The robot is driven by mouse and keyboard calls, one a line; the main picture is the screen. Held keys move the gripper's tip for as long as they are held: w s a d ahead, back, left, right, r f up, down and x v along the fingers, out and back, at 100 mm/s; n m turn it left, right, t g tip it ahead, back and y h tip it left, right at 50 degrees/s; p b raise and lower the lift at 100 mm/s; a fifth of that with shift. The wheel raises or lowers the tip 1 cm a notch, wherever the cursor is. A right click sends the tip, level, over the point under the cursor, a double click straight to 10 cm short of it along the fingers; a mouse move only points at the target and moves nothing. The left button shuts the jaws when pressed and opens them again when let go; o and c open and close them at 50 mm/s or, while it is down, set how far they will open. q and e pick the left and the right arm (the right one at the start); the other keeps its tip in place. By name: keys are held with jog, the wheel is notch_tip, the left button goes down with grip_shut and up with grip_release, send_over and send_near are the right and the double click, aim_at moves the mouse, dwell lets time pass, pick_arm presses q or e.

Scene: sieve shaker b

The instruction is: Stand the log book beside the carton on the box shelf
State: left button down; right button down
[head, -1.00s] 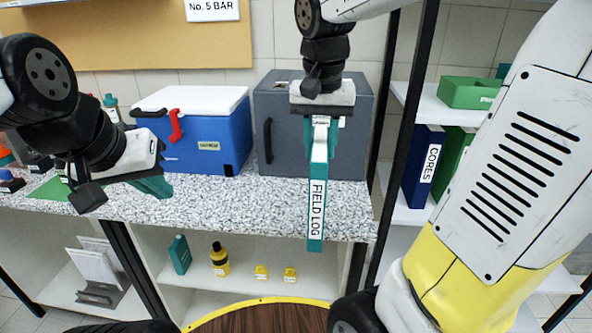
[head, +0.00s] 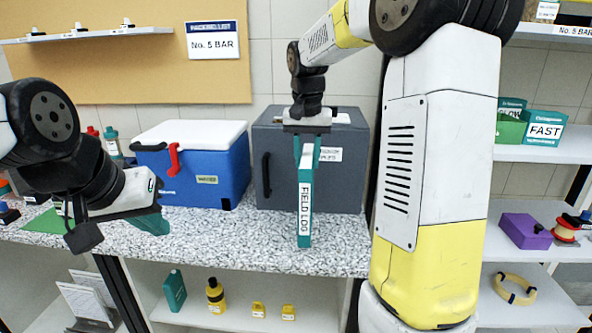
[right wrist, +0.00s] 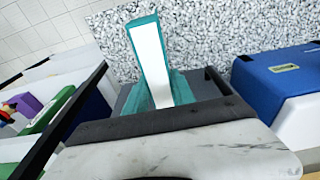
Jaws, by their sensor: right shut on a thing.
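The log book (head: 305,225) is teal with a white spine label reading FIELD LOG. My right gripper (head: 306,158) is shut on its top end, and the book hangs upright in front of the grey cabinet, over the speckled counter. In the right wrist view the book (right wrist: 154,58) shows its white side between the teal fingers. A teal and white carton (head: 545,129) marked FAST stands on the upper right shelf (head: 560,155). My left gripper (head: 148,220) is empty above the counter's left part; its finger gap is not clear.
A green box (head: 509,129) and another teal carton (head: 511,105) stand left of the FAST carton. My right arm hides the shelf's left part. A blue cooler (head: 210,175) and grey cabinet (head: 335,180) stand on the counter (head: 240,232). A purple box (head: 524,231) sits lower right.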

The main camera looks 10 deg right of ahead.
jog(key=shift+w, duration=0.35)
jog(key=shift+f, duration=1.9)
jog(key=c, duration=1)
grip_release()
jog(key=shift+c, duration=0.2)
